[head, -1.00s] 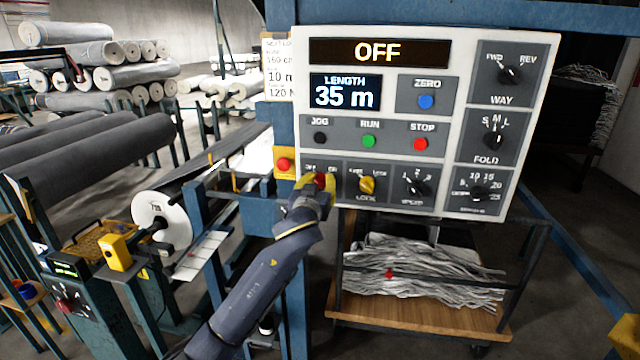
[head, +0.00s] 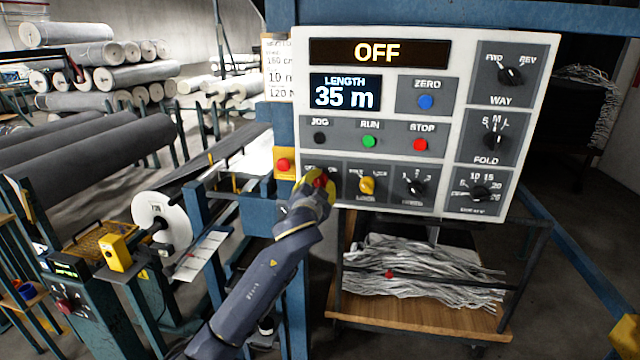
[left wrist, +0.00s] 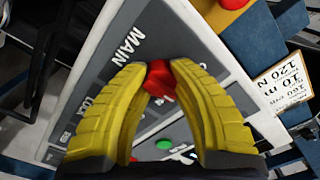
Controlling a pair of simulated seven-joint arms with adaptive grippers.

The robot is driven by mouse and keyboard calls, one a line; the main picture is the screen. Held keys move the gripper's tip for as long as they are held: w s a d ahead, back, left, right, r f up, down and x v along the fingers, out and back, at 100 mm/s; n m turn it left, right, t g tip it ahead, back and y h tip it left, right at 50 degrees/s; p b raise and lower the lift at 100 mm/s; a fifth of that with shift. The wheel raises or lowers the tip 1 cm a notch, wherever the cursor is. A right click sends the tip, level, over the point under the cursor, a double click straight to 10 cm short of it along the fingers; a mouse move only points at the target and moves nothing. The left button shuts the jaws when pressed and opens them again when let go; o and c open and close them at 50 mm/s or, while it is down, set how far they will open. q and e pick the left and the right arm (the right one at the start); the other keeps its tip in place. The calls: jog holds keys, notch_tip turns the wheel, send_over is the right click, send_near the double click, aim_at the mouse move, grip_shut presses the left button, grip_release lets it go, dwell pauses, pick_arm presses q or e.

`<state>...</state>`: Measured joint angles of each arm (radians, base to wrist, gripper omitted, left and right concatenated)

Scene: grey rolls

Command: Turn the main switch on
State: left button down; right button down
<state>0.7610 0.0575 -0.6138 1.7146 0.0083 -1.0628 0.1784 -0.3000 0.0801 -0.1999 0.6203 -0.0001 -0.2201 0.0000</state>
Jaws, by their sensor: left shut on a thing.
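The control panel (head: 385,118) is a white board with grey plates, and its top display (head: 377,52) reads OFF. The main switch (left wrist: 158,83) is a red knob at the panel's lower left. The word MAIN shows beside it in the left wrist view. My left gripper (head: 318,182) has yellow ribbed fingers, which show on both sides of the knob in the left wrist view (left wrist: 160,76). It is shut on the knob. My right gripper is not in view.
A yellow lock knob (head: 366,185) and a black knob (head: 414,187) sit just right of the switch. A red button on a yellow box (head: 284,166) is close on its left. The green RUN (head: 369,141) and red STOP (head: 420,145) buttons are above.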

pick_arm(q)
jog(key=m, duration=0.4)
jog(key=shift+w+a+f+m, duration=0.1)
jog(key=shift+a+f+m, duration=0.05)
jog(key=shift+f+m, duration=0.15)
jog(key=shift+r+m, duration=0.15)
jog(key=shift+m, duration=2.25)
jog(key=shift+a, duration=0.1)
jog(key=c, duration=1.2)
grip_release()
jog(key=shift+o, duration=1.3)
jog(key=shift+r, duration=0.1)
jog(key=s+a, duration=0.2)
jog(key=s, duration=0.9)
jog(key=shift+s, duration=0.4)
jog(key=shift+a, duration=0.1)
